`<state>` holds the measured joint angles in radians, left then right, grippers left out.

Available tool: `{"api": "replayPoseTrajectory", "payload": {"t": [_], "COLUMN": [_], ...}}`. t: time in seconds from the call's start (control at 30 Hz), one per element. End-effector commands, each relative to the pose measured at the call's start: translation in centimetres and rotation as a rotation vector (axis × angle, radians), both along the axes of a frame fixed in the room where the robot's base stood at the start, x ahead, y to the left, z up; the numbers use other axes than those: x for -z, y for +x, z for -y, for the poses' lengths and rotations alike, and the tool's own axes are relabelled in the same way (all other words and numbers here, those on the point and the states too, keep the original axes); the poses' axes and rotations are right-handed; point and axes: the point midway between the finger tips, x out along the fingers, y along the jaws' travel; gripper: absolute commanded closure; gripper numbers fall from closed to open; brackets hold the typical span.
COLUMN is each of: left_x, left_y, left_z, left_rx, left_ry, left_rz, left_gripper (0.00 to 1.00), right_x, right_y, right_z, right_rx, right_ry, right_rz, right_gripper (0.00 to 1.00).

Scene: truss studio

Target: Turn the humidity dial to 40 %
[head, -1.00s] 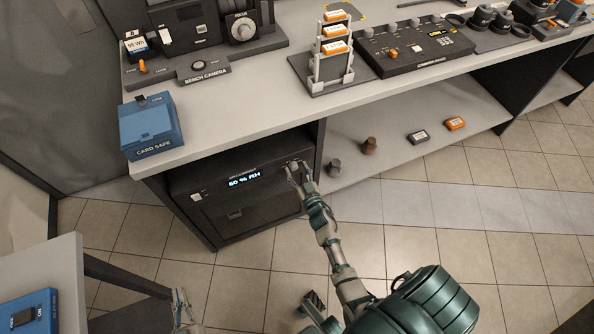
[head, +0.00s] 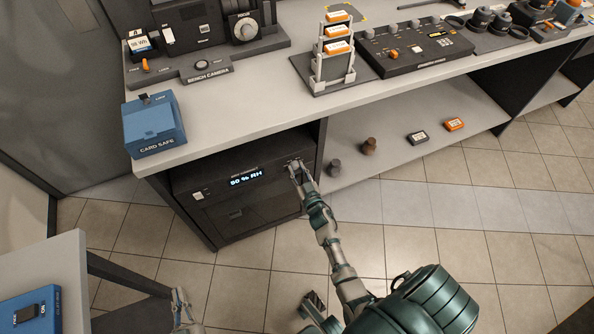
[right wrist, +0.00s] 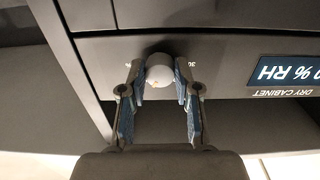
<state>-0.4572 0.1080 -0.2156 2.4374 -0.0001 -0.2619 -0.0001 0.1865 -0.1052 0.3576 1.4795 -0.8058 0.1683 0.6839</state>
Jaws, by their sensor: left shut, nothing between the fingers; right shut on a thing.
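The dry cabinet (head: 262,212) is a dark box under the bench, and its lit display (head: 246,179) appears to read 50 % RH. In the right wrist view the display (right wrist: 288,73) is cut off and upside down, showing "0 % RH". My right gripper (right wrist: 157,85) is shut on the dial, with a blue-padded finger on each side. In the head view my right gripper (head: 297,170) covers the dial. My left gripper (head: 180,300) is shut and empty at the lower left, away from the cabinet.
A blue card safe (head: 154,125) stands on the bench above the cabinet. Two knobs (head: 369,146) and two small cases (head: 454,124) sit on the open shelf to the right. A side table (head: 60,265) is at the lower left. The tiled floor before the cabinet is clear.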

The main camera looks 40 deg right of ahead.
Motion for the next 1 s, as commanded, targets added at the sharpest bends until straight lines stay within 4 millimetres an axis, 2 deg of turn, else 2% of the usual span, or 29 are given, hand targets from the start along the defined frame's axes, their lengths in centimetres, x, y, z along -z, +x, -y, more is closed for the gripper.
{"api": "replayPoseTrajectory", "payload": {"t": [0.57,1.0], "left_x": [-0.05,-0.58], "left_y": [-0.01,0.01], "left_z": [0.02,0.08], "left_rx": [0.001,0.0], "left_ry": [-0.001,-0.015], "left_rz": [0.006,0.051], "left_gripper": [1.0,1.0], "right_x": [0.05,0.08], "right_y": [0.07,0.04], "right_z": [-0.17,-0.07], "right_rx": [-0.003,-0.002], "right_ry": [-0.099,-0.46], "right_rz": [-0.025,-0.113], "right_gripper": [1.0,1.0]}}
